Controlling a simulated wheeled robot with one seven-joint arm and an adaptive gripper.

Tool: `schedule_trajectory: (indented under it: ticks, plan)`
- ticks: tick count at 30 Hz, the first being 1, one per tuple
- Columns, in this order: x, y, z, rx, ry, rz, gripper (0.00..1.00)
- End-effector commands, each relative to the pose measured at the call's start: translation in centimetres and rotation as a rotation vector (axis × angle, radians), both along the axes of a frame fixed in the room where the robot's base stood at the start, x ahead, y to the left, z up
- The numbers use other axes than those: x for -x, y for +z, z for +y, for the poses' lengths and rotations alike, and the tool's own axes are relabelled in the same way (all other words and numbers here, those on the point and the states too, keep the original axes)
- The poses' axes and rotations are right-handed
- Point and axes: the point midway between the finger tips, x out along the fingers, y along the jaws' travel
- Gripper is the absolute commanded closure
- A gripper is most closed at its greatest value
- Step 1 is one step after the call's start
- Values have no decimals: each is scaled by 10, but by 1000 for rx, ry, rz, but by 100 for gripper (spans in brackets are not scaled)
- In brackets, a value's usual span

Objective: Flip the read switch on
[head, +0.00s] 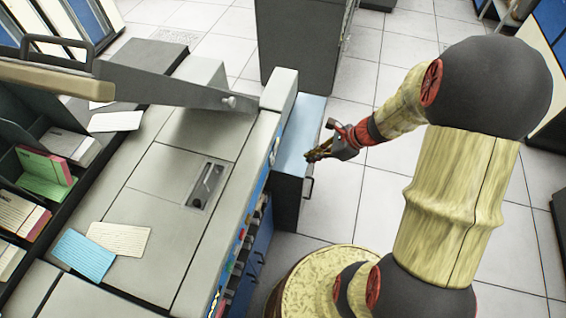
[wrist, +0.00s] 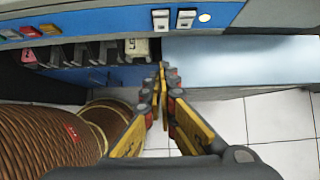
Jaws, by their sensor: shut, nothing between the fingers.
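Two white rocker switches, a left one (wrist: 160,20) and a right one (wrist: 187,18), sit side by side on the blue panel (wrist: 100,24) in the wrist view. A round lamp (wrist: 204,17) glows beside them. Labels are too small to read, so I cannot tell which one is the read switch. My gripper (wrist: 164,70) is shut and empty, its fingertips below the switches in the picture and apart from them. In the head view my gripper (head: 312,156) is beside the machine's front, at the light blue ledge; the switches cannot be made out there.
Coloured buttons (wrist: 52,27) and dark card slots line the panel's left. The light blue ledge (wrist: 240,62) lies right of the fingertips. The grey machine top (head: 120,210) holds loose cards (head: 84,254). White floor tiles (head: 400,55) are clear on the right.

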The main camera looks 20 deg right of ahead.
Motion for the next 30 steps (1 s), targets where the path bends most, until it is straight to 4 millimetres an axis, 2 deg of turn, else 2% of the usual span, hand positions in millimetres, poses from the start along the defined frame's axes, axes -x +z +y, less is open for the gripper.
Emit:
schedule_trajectory:
  ticks: [5,8,21,30]
  plan:
    - [-2,-6,3,0,1,1,100]
    - [-6,-16,9,-1,2,2,100]
    - [-35,-85,50,-2,3,2,100]
    - [-56,-86,77,1,2,-1,100]
